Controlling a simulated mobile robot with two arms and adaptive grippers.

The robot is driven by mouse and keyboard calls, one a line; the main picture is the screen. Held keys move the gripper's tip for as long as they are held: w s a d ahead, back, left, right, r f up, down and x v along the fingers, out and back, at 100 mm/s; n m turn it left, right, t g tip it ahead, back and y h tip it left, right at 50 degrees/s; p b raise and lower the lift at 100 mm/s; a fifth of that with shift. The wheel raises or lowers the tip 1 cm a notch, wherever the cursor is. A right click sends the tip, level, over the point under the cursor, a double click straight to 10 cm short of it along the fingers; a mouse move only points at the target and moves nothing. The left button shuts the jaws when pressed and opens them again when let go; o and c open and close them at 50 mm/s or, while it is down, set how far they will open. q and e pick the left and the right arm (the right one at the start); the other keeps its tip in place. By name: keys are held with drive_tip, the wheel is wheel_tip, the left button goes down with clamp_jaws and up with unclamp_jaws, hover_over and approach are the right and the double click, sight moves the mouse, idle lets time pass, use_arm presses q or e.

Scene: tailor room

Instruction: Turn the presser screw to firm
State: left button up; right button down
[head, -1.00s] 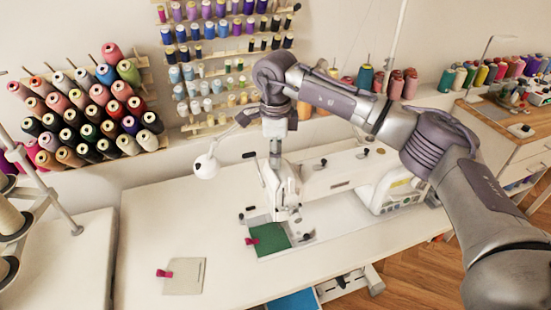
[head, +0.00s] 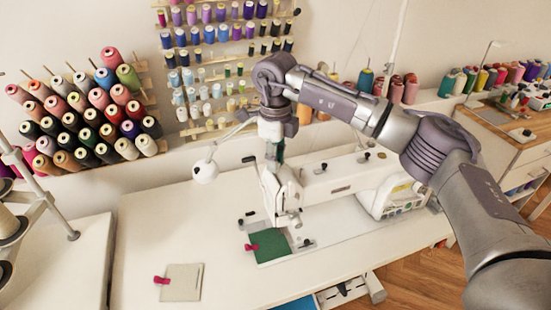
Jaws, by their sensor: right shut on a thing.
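The white sewing machine (head: 325,182) stands on a white table. My right gripper (head: 272,155) points straight down over the top of the machine's head, at its left end. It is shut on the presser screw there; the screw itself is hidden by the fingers. A green cloth (head: 269,246) with a pink clip lies flat under the needle area. My left gripper is not in view.
A beige cloth piece (head: 181,283) with a pink clip lies on the white table (head: 225,275). A white lamp head (head: 205,171) is close left of my right gripper. Thread racks (head: 85,115) line the wall. The table's left part is mostly clear.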

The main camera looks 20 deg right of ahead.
drive_tip(key=c, duration=1)
unclamp_jaws()
drive_tip(key=shift+c, duration=0.2)
wheel_tip(320, 180, up, 12)
